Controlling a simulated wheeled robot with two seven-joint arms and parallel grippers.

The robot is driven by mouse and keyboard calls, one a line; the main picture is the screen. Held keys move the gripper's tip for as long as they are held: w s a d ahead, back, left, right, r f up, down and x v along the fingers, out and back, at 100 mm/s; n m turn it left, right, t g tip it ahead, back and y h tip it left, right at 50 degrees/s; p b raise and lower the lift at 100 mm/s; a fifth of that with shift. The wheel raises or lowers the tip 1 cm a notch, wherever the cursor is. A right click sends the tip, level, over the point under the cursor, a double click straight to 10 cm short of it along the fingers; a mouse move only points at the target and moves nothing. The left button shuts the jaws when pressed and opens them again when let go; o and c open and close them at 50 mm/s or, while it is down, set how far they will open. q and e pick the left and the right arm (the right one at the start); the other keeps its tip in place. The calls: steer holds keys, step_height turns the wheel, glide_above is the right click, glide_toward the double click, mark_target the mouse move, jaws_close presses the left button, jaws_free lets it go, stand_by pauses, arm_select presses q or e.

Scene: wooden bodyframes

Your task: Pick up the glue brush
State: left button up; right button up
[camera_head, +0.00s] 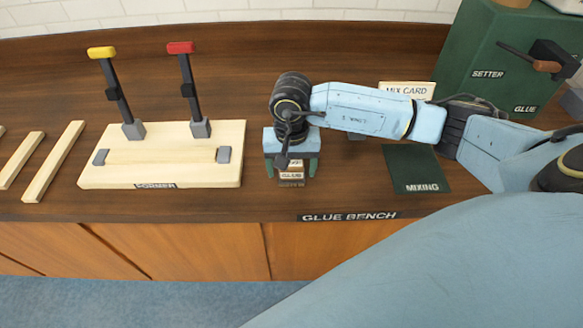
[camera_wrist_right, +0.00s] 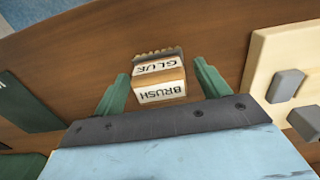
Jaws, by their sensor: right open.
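The glue brush (camera_wrist_right: 160,79) shows in the right wrist view as a small wooden block with "GLUE" and "BRUSH" labels and a dark bristle edge. It lies between the two green fingers of my right gripper (camera_wrist_right: 160,85), which is open, with a gap visible on each side. In the head view the glue brush (camera_head: 291,172) is partly hidden under my right gripper (camera_head: 292,168), which points down over it at the bench's front. My left gripper is not in view.
A wooden former board (camera_head: 215,178) with yellow- and red-handled clamps stands to the left, with loose wood strips (camera_head: 55,160) beyond it. A dark green mixing mat (camera_head: 415,168) lies to the right. A green glue setter box (camera_head: 480,60) stands at back right.

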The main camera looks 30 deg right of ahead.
mark_target(292, 163)
steer(key=shift+f, duration=0.1)
steer(key=shift+c, duration=0.2)
steer(key=c, duration=0.9)
step_height(292, 163, up, 10)
steer(key=shift+r, duration=0.1)
steer(key=o, duration=0.5)
steer(key=shift+c, duration=0.2)
steer(key=c, duration=0.3)
